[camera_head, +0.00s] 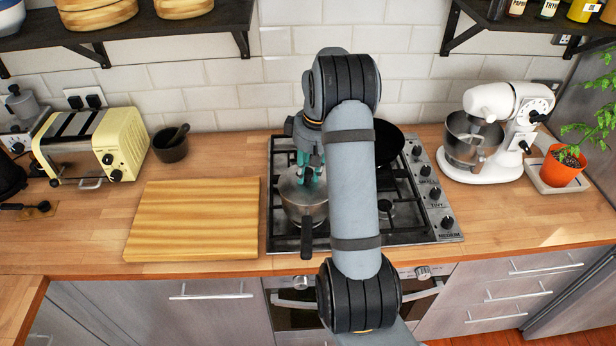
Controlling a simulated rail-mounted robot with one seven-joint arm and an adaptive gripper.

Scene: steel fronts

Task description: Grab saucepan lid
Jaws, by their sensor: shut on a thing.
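A steel saucepan (303,212) stands on the front left of the gas hob, its dark handle (307,240) pointing towards the front edge. Its lid (289,188) shows as a grey metal disc on top, partly hidden by my gripper. My gripper (309,178), with teal fingers, points down at the middle of the lid and is shut on it, at the knob as far as I can tell. The fingertips and the knob are too small to see clearly. The lid appears to be on or very close to the pan's rim.
My arm covers part of the gas hob (405,228). A black pan (388,142) stands at the hob's back right. A wooden board (193,218) lies left of the hob. A white mixer (500,130) stands right, and shelves hang above. Bare worktop lies front right.

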